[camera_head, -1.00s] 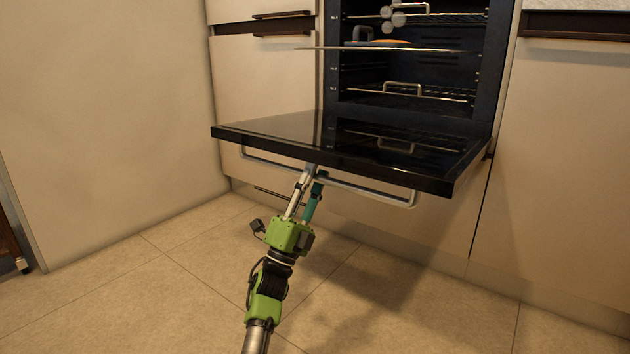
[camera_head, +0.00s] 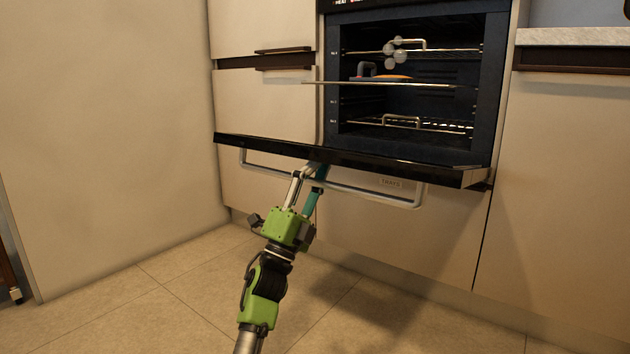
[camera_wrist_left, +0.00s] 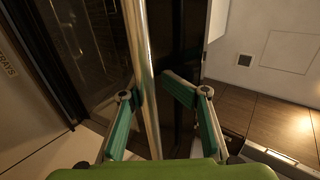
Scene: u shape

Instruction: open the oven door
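The oven (camera_head: 335,100) stands in the cabinet wall with its inside exposed. Its black door (camera_head: 400,165) is folded far down, seen nearly edge-on in the head view. A long metal handle (camera_head: 365,192) runs along the door's front edge. It also shows in the left wrist view (camera_wrist_left: 149,70), as a bar between the two fingers. My left gripper (camera_head: 311,172) is at the handle, left of its middle. My right gripper is out of view.
Racks and a tray with small items (camera_head: 385,77) are inside the oven. A drawer marked TRAYS (camera_head: 390,183) is under the door. A cabinet (camera_head: 575,150) stands right, a plain wall (camera_head: 105,120) left.

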